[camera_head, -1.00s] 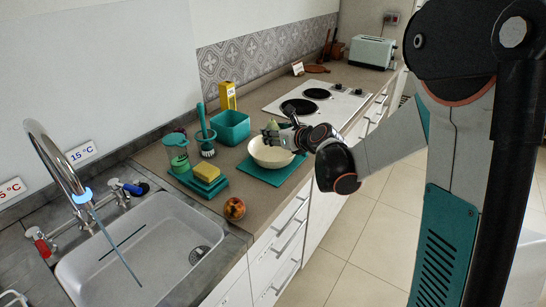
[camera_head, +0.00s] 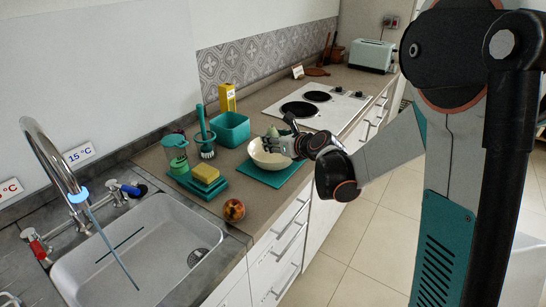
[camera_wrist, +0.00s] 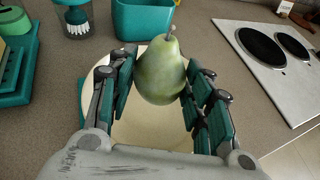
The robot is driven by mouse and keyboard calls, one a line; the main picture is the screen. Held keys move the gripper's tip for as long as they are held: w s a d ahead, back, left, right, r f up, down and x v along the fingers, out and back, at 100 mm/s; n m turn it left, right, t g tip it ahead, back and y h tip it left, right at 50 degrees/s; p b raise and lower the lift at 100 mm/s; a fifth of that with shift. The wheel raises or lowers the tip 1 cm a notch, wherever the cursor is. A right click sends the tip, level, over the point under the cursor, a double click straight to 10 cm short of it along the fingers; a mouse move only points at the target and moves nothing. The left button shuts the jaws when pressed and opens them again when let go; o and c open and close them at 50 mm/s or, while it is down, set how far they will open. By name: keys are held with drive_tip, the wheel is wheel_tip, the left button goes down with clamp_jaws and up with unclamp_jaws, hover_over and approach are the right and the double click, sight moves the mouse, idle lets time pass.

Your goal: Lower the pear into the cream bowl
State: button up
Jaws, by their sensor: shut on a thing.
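The green pear (camera_wrist: 161,72) is upright between the two fingers of my gripper (camera_wrist: 160,90) in the wrist view. My gripper is shut on it, with a finger on each side. The cream bowl (camera_wrist: 150,136) lies below and behind the pear in that view, partly hidden by the fingers and pear. In the head view the cream bowl (camera_head: 264,160) stands on a teal mat (camera_head: 268,179), and my gripper (camera_head: 277,142) is at the bowl's right side and over it. The pear (camera_head: 272,132) shows small there, partly hidden by the gripper. I cannot tell whether it touches the bowl.
A teal bin (camera_head: 231,129) stands behind the bowl. A brush in a holder (camera_head: 206,143), a green jar (camera_head: 176,155) and a yellow sponge (camera_head: 205,173) are to the left. The hob (camera_head: 318,103) is beyond the bowl.

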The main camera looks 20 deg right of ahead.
sight(273, 155)
drive_tip(key=shift+f+b, duration=0.6)
drive_tip(key=shift+f, duration=0.8)
idle(0.7)
drive_tip(key=o, duration=1.2)
drive_tip(key=shift+c, duration=0.2)
